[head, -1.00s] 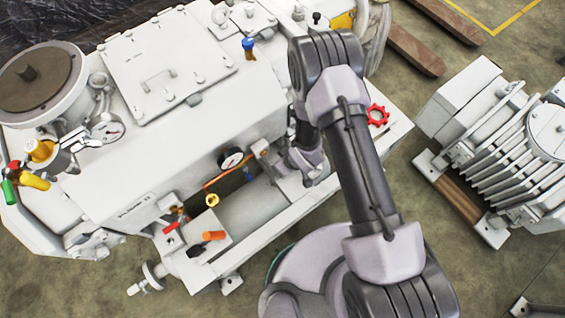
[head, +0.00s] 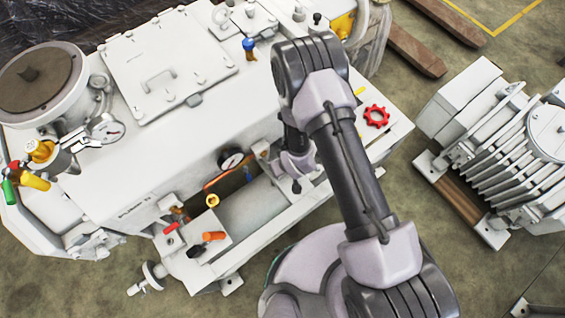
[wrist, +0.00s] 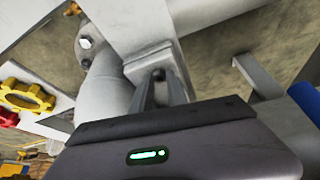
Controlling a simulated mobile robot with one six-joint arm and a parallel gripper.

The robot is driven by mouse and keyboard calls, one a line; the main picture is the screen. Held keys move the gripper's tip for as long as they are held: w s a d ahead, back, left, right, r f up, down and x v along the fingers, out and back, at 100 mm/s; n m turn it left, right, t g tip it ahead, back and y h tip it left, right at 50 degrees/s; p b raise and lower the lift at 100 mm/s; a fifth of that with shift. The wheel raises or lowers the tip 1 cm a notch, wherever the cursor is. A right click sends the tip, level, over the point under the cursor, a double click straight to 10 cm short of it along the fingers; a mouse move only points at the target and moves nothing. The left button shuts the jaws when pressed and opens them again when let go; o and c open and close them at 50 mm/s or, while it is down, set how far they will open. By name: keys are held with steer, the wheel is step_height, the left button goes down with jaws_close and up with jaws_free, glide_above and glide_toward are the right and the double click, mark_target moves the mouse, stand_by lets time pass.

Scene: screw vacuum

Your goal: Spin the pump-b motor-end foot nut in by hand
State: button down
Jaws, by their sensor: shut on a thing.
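The pump (head: 130,190) is a big pale-grey machine filling the left of the head view. In the wrist view, a pale metal foot (wrist: 150,58) sits beside a round pipe. My gripper (wrist: 160,78) reaches to this foot with its two narrow fingers close together. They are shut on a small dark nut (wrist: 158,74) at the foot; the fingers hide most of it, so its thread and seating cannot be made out. In the head view my gripper (head: 296,186) is small, below my wrist and beside the pump's lower frame.
A pressure gauge (head: 231,160) and a brass fitting (head: 212,200) stand left of my wrist. A red handwheel (head: 376,116) is to the right. A yellow handwheel (wrist: 26,96) shows in the wrist view. A second, finned machine (head: 500,150) stands apart on the right.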

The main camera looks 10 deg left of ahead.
steer(key=shift+s+a+m+t+h, duration=0.15)
steer(key=shift+m+t+h, duration=0.2)
steer(key=shift+m, duration=1.25)
steer(key=c, duration=1.3)
jaws_free()
steer(key=p+v, duration=0.7)
steer(key=v, duration=1)
steer(key=shift+a+r, duration=0.2)
steer(key=shift+r, duration=0.1)
